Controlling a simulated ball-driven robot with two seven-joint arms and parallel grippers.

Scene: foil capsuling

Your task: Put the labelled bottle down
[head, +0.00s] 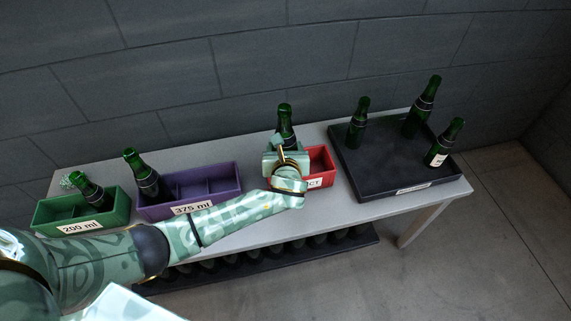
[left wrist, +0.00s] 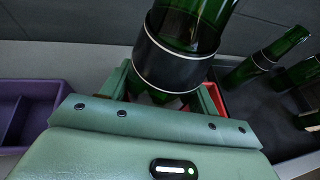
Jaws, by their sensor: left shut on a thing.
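My left gripper (head: 284,156) is shut on a dark green bottle (head: 285,119) at the red bin (head: 321,163). The bottle also fills the middle of the left wrist view (left wrist: 190,30), upright, with a black band round it between the finger pads. Its base is hidden by the gripper, so I cannot tell whether it touches anything. I see no white label on the side in view. A bottle with a white label (head: 439,157) stands on the black tray (head: 405,182) at the right. My right gripper is not in view.
Two other green bottles (head: 357,122) (head: 422,106) stand on the tray. A green bin (head: 83,222) marked 200 ml and a purple bin (head: 192,208) marked 375 ml each hold a bottle. Several dark bottles lie on a low rack (head: 265,262) under the grey table (head: 232,155).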

